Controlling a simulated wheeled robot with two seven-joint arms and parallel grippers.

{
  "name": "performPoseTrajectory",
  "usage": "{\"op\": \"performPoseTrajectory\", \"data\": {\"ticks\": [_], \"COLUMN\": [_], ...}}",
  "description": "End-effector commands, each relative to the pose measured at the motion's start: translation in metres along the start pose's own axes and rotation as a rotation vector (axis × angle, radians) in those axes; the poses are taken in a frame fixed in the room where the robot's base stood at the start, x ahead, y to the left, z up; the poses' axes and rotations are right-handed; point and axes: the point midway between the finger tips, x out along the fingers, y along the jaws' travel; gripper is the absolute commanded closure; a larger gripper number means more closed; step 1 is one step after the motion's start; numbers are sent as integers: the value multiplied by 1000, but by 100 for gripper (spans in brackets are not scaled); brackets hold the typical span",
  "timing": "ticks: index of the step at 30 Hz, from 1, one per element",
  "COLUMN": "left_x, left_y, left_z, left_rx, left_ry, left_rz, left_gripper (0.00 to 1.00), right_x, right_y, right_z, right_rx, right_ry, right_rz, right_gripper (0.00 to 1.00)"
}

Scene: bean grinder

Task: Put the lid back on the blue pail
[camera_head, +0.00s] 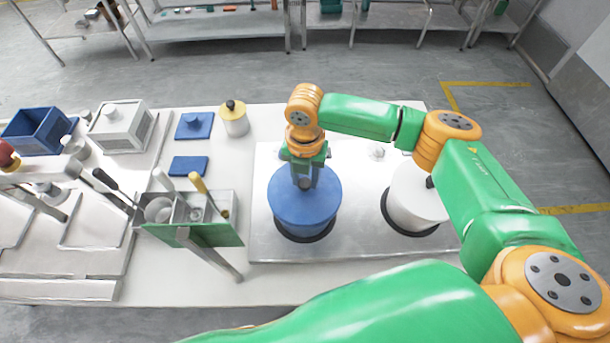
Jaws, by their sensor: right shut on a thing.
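The blue pail (304,229) stands upright on a dark ring on a metal plate, right of the table's middle. Its round blue lid (326,196) covers the top of the pail from this view. My right gripper (303,184) points straight down over the middle of the lid and is shut on the lid's handle, which the fingers mostly hide. I cannot tell whether the lid touches the rim all round or is slightly above it. My left gripper is not in view.
A white pail (415,200) stands to the right on the metal plate (350,249), partly under my arm.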

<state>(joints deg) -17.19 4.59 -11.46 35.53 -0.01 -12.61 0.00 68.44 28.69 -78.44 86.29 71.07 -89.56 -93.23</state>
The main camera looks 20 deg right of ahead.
Motion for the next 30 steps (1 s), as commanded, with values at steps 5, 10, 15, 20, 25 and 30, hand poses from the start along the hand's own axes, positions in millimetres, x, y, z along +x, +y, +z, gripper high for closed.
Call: {"op": "performPoseTrajectory", "data": {"ticks": [5,10,15,20,25,30], "left_x": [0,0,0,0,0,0], "left_y": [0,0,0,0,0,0], "left_z": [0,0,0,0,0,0], "left_rx": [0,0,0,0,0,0], "left_ry": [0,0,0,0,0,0], "left_rz": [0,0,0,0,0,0], "left_gripper": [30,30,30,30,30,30], "right_x": [0,0,0,0,1,0], "right_y": [0,0,0,0,0,0], "right_z": [0,0,0,0,0,0], "right_rx": [0,0,0,0,0,0], "right_ry": [0,0,0,0,0,0], "right_rz": [0,0,0,0,0,0], "right_gripper": [100,100,27,27,0,0]}}
